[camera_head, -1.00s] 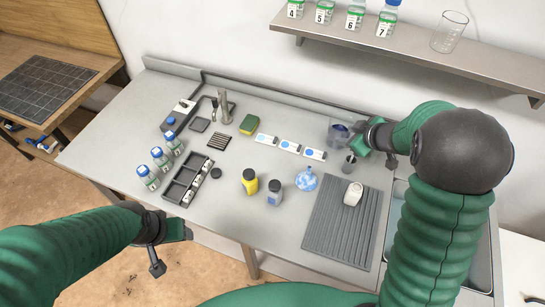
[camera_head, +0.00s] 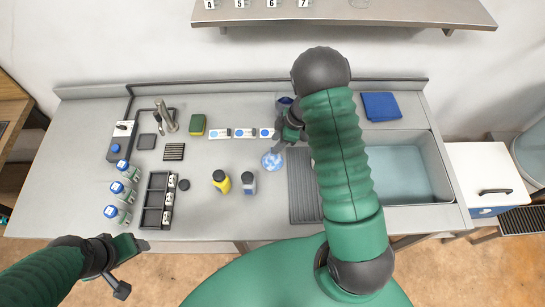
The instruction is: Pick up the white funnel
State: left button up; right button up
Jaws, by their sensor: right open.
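In the earlier frame a small white object, possibly the funnel, lay on the grey ribbed mat (camera_head: 303,190). My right arm now covers the right part of that mat. My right gripper (camera_head: 284,137) is open above the back of the bench, close to the blue-and-white round flask (camera_head: 272,161). Its fingers are small and partly overlap dark items behind. My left gripper (camera_head: 132,247) is off the bench's front edge at lower left, holding nothing visible; its jaw opening is unclear.
A yellow bottle (camera_head: 221,182) and a grey-blue bottle (camera_head: 249,183) stand left of the mat. A black divided tray (camera_head: 153,204) and several blue-capped bottles are further left. A sink basin (camera_head: 413,172) and folded blue cloth (camera_head: 381,106) are at right. A shelf (camera_head: 400,11) hangs above.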

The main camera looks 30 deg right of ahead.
aim_at(272, 155)
jog(key=shift+w+a+f+p, duration=0.15)
jog(key=shift+a+f+p, duration=0.4)
jog(key=shift+a+f, duration=0.4)
jog(key=shift+x, duration=1.05)
jog(key=shift+d+f, duration=0.4)
jog(key=shift+d, duration=0.4)
jog(key=shift+d+f, duration=0.1)
jog(key=shift+d, duration=0.1)
jog(key=shift+c, duration=0.5)
jog(key=shift+w, duration=0.1)
jog(key=shift+c, duration=1.1)
jog(key=shift+a, duration=0.35)
jog(key=c, duration=0.5)
jog(key=shift+a+r, duration=0.3)
jog(key=shift+a, duration=0.2)
grip_shut()
jog(key=shift+d+f, duration=0.2)
jog(key=shift+d, duration=0.55)
pick_arm(q)
jog(key=shift+s+a+r, duration=0.2)
jog(key=shift+a+r, duration=0.3)
jog(key=shift+r, duration=0.15)
pick_arm(e)
jog(key=shift+a+r, duration=0.1)
jog(key=shift+a, duration=0.4)
